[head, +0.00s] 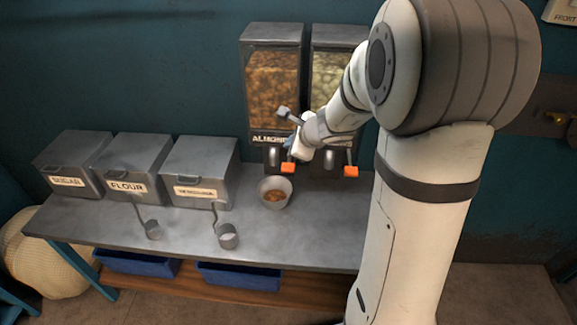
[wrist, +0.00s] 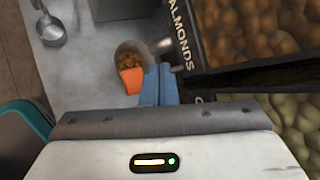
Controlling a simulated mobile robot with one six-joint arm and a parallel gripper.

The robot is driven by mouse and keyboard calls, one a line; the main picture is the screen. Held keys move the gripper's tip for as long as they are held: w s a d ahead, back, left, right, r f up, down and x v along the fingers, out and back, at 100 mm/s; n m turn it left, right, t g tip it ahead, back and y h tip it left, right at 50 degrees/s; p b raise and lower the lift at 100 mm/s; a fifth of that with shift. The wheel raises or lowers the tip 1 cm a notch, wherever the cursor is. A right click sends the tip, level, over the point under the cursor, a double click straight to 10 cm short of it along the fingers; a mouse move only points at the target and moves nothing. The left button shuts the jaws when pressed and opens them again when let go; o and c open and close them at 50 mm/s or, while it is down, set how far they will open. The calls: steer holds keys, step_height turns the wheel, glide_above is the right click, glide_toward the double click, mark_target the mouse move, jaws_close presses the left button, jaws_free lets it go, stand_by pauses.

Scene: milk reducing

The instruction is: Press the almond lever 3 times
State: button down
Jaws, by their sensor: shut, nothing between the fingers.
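The almond dispenser (head: 272,80) stands at the back of the table, with brown nuts behind its clear front and an ALMONDS label. Its orange lever (head: 288,168) sticks out at the base; the lever (wrist: 131,78) also shows in the wrist view. My gripper (head: 290,145) is shut and empty, close by the almond lever. In the wrist view its blue fingertips (wrist: 159,70) lie just right of the orange lever; I cannot tell if they touch. A pale bowl (head: 286,184) with some brown nuts in it stands below the lever; it also shows in the wrist view (wrist: 122,48).
A second dispenser (head: 334,75) with pale contents and its own orange lever (head: 350,171) stands right beside. Three grey bins (head: 135,165) line the table's left, with two metal scoops (head: 228,238) in front. The table front (head: 180,225) is mostly clear.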

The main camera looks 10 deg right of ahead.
stand_by(0.4)
steer(key=s+a+r+n+g+y, duration=0.1)
steer(key=s+a+r+n+g, duration=0.15)
steer(key=s+n, duration=0.4)
steer(key=s+a+r+n+g, duration=0.1)
steer(key=s+a+r+n, duration=0.25)
steer(key=s+n, duration=0.3)
steer(key=s+d+n+g+h, duration=0.1)
steer(key=s+d+n+h, duration=0.1)
steer(key=s+n, duration=0.2)
steer(key=s+d+n+g+h, duration=0.1)
steer(key=s+n, duration=0.4)
steer(key=s, duration=0.5)
steer(key=d+h, duration=0.1)
steer(key=d, duration=0.1)
steer(key=shift+s+d+h, duration=0.35)
steer(key=shift+h, duration=0.05)
